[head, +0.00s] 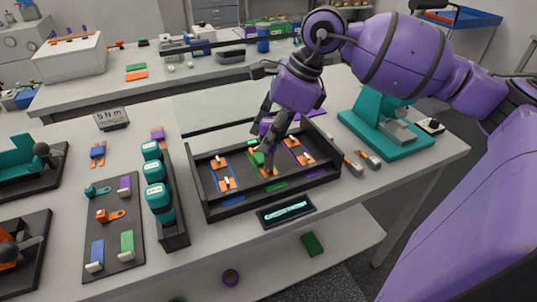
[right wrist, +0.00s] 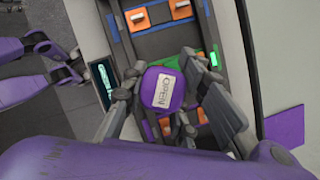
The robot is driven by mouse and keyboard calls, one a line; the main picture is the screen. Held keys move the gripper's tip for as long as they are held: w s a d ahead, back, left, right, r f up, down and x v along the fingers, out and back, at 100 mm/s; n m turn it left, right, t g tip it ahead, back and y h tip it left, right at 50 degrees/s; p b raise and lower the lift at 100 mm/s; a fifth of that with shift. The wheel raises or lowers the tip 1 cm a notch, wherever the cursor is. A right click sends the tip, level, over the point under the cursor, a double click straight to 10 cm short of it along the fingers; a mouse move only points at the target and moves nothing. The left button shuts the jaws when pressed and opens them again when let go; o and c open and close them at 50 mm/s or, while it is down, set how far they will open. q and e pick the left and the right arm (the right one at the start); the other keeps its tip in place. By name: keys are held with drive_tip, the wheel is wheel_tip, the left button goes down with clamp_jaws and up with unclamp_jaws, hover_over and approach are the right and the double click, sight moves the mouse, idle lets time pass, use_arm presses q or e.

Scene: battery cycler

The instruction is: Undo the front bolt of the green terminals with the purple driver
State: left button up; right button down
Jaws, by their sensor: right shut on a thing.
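My right gripper (head: 268,148) reaches down into the dark tray (head: 215,207) from above. It is shut on the purple driver (head: 265,126), whose top, with a label reading GREEN, faces the right wrist camera (right wrist: 164,89). In that view the right gripper's fingers (right wrist: 160,98) flank the driver on both sides. The green terminals (head: 256,160) lie in the tray's middle row, directly below the gripper. The front bolt and the driver's tip are hidden behind the fingers, so I cannot tell whether they touch.
Blue-orange terminals (head: 220,170) and purple-orange terminals (head: 298,150) flank the green row. A black rack of teal drivers (head: 176,232) stands left of the tray. A small display (head: 286,211) lies in front. A teal stand (head: 385,130) is at right.

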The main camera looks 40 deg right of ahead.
use_arm(q)
drive_tip(key=shift+f, duration=0.1)
use_arm(e)
drive_tip(key=shift+n, duration=0.3)
use_arm(q)
drive_tip(key=shift+s+f+b, duration=0.35)
drive_tip(key=shift+f+b, duration=0.15)
use_arm(e)
drive_tip(key=shift+n+g+y, duration=0.3)
drive_tip(key=shift+n+g, duration=0.2)
drive_tip(key=shift+n, duration=0.8)
use_arm(q)
drive_tip(key=shift+f, duration=0.1)
